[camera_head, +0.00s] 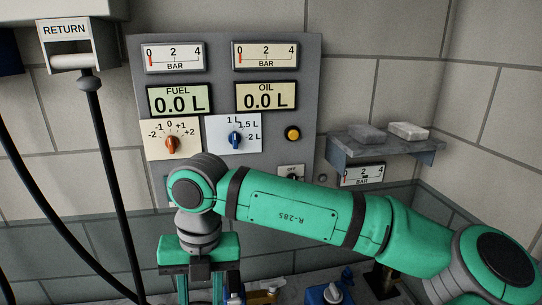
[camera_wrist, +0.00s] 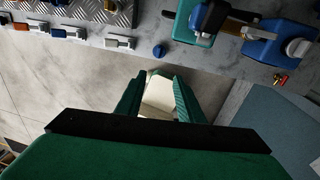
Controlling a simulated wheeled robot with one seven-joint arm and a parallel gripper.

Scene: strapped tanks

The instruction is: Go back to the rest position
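My gripper (camera_wrist: 158,90) points down with its two green fingers apart. A pale patch shows between the fingers in the wrist view; I cannot tell what it is, and no held object is clear. In the head view my gripper's body and upper fingers show at the bottom edge, in front of the grey panel (camera_head: 222,165), and the fingertips are cut off. My green arm reaches across the picture from the lower right, bent at a raised joint before the panel.
A worktop with a blue valve-like part (camera_head: 330,293) lies at the bottom. A small shelf (camera_head: 385,151) holds two blocks. Black hoses hang at the left below the RETURN holder (camera_head: 66,45). The wrist view shows a blue fitting (camera_wrist: 275,42) on the worktop edge and bare floor (camera_wrist: 60,90).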

